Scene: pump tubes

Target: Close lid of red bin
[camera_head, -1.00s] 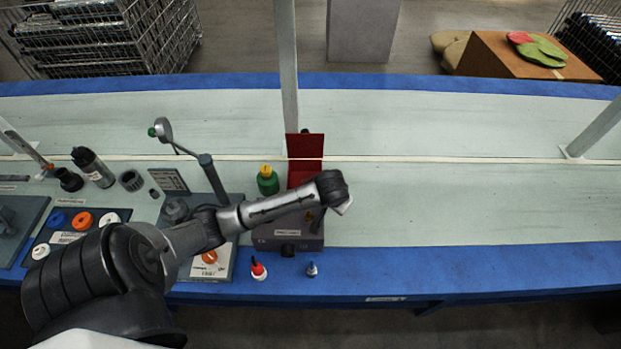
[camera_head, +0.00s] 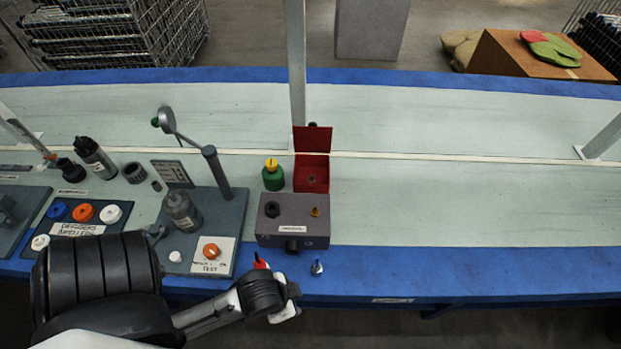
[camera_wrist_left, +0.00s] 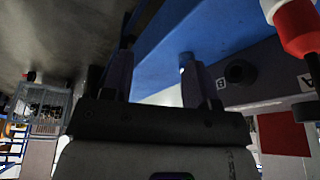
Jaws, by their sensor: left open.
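The red bin (camera_head: 311,178) stands on the bench behind the grey box. Its red lid (camera_head: 313,139) is raised upright at the back, so the bin is open and something small shows inside. A red panel (camera_wrist_left: 283,133) in the left wrist view looks like part of the bin or lid. My left gripper (camera_head: 286,303) is low at the bench's blue front edge, well in front of the bin and apart from it. In the left wrist view the gripper (camera_wrist_left: 157,75) has its fingers spread with nothing between them. My right gripper is not in view.
A grey box (camera_head: 293,222) stands between the left gripper and the bin. A green bottle (camera_head: 273,177) is left of the bin. A red-capped bottle (camera_head: 260,262) and a small silver-tipped bottle (camera_head: 317,267) stand near the gripper. The bench right of the bin is clear.

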